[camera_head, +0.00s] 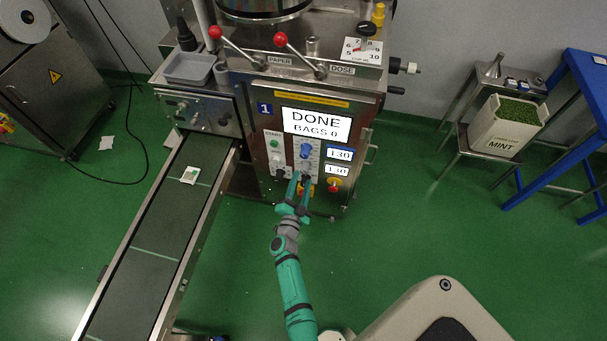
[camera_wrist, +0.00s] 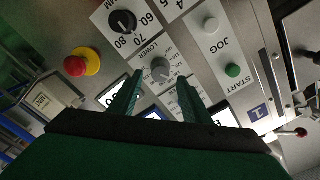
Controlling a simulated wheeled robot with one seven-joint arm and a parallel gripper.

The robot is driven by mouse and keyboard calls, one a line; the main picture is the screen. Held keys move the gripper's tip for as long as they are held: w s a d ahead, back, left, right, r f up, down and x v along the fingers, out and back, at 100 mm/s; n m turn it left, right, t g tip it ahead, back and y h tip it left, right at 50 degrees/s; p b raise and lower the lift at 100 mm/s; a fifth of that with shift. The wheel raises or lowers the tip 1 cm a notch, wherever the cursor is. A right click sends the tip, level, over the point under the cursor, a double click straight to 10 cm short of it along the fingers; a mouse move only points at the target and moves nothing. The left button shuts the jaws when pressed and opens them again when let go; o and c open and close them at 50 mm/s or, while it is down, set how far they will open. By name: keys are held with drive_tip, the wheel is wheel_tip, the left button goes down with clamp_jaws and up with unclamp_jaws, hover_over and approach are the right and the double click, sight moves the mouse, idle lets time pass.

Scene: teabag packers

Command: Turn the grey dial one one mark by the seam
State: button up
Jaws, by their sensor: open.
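The grey dial (camera_wrist: 160,70) sits on the white control panel with "LOWER" printed beside it in the wrist view. Its pointer direction is too small to read surely. My gripper (camera_wrist: 160,80) is open, its two green fingers on either side of the dial and pointing at the panel. I cannot tell whether they touch it. In the head view my gripper (camera_head: 300,176) is at the lower part of the machine's panel, below a blue knob (camera_head: 306,150), and largely hides the grey dial.
A black numbered knob (camera_wrist: 122,22), a red-and-yellow stop button (camera_wrist: 78,63), a green START button (camera_wrist: 233,71) and a white JOG button (camera_wrist: 211,25) surround the dial. A conveyor (camera_head: 155,230) lies left of my arm.

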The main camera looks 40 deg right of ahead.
drive_tip(key=shift+v, duration=2.75)
drive_tip(key=s+a+r+n+t+y, duration=0.3)
drive_tip(key=s+a+r+n+y, duration=0.15)
drive_tip(key=s+a, duration=0.45)
drive_tip(key=s+a+r+n+t+y, duration=0.25)
drive_tip(key=s+a+n, duration=0.4)
drive_tip(key=a, duration=0.35)
drive_tip(key=s+a+r+n+g+y, duration=0.1)
drive_tip(key=s+a+r+n+y, duration=0.2)
drive_tip(key=s+r, duration=0.4)
drive_tip(key=s+a+r+n+y, duration=0.3)
drive_tip(key=s+a+r+n, duration=0.2)
drive_tip(key=s+a+r, duration=0.2)
drive_tip(key=shift+s+a+r+g+y, duration=0.25)
drive_tip(key=shift+s+r+g+y, duration=0.2)
drive_tip(key=shift+r, duration=0.5)
